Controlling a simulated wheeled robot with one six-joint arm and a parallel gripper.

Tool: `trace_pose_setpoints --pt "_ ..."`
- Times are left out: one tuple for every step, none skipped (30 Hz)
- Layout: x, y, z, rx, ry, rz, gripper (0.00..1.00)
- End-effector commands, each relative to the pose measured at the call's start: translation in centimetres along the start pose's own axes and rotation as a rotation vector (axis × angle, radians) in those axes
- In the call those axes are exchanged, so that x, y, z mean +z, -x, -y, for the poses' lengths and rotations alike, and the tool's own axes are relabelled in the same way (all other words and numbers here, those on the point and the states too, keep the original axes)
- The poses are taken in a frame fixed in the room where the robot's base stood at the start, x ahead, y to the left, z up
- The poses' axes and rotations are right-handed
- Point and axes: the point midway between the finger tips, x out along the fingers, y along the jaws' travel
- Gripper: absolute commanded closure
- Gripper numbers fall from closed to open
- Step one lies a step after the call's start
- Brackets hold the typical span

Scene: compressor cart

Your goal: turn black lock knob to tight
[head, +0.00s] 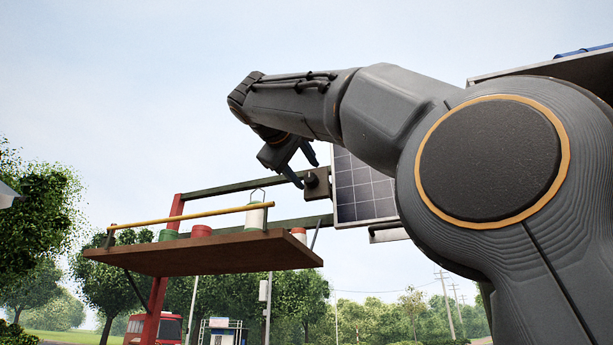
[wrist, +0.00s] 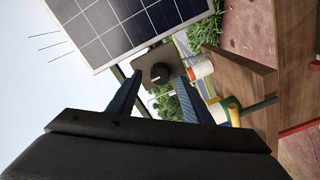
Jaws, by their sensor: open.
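My gripper is open and empty, and I see no finger touching the knob. In the head view the gripper (head: 302,166) points down and right towards the block (head: 318,183); the knob is small there, close to a fingertip. Whether they touch in that view I cannot tell.
A brown wooden shelf (head: 205,255) with a yellow rail (head: 190,215) hangs below and left of the gripper. It carries a white lantern-like container (head: 256,217) and red and green cans. The solar panel (head: 362,190) stands right of the block. Open air lies to the left.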

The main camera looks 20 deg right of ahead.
Motion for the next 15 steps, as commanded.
trace_pose_setpoints --pt "0.0 0.9 0.2 -0.002 -0.001 -0.003 0.55" --pt "-0.1 1.4 0.2 -0.002 0.0 -0.004 0.55" --pt "-0.1 2.0 0.2 -0.003 -0.001 -0.004 0.55" --pt "0.0 2.5 0.2 -0.003 -0.001 -0.003 0.55" --pt "0.0 2.9 0.1 -0.002 -0.001 -0.003 0.55" --pt "0.0 3.4 0.2 -0.002 -0.001 -0.003 0.55" --pt "0.0 3.8 0.2 -0.003 0.0 -0.002 0.55" --pt "0.0 4.1 0.2 -0.003 0.0 -0.002 0.55" --pt "-0.1 4.5 0.2 -0.002 0.0 -0.002 0.55" --pt "-0.1 4.8 0.2 -0.002 0.001 -0.002 0.55" --pt "0.0 5.0 0.2 -0.002 0.0 -0.001 0.55" --pt "0.0 5.2 0.2 -0.002 0.0 0.0 0.55" --pt "0.0 5.3 0.1 -0.002 0.0 0.0 0.55" --pt "0.0 5.4 0.1 -0.002 0.0 0.0 0.55" --pt "0.0 5.5 0.1 -0.001 0.0 0.0 0.55"
